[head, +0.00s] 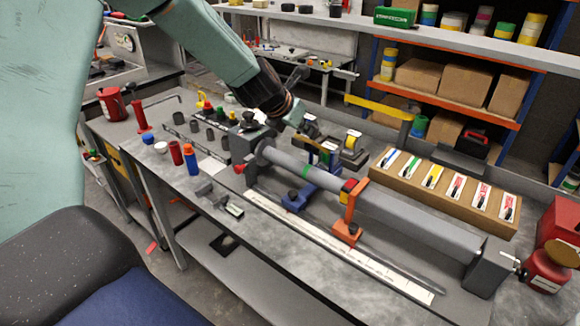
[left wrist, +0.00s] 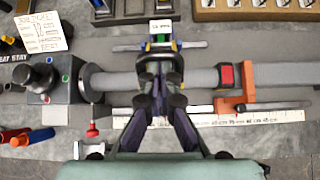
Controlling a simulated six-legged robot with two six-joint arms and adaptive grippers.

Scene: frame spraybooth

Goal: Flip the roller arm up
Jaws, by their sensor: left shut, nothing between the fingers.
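A long grey tube (head: 400,207) runs across the bench from a dark chuck unit (head: 247,140). A blue stand (head: 294,197) and an orange stand (head: 347,230) are at the tube. In the left wrist view, a small blue, green and yellow part (left wrist: 161,42) with a thin crossbar shows behind the tube; I cannot tell whether it is the roller arm. My left gripper (left wrist: 161,72) is shut and empty, over the tube between the chuck and the red block (left wrist: 226,76). Its fingers hide part of the tube and stand; contact is unclear. My right gripper is not in view.
A white scale strip (head: 340,247) lies along the tube's front. A brown tray of labelled cards (head: 445,190) stands behind it. Red and blue bottles (head: 191,160) stand at left. A red can (head: 547,268) is at the right end. The bench's front edge is mostly clear.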

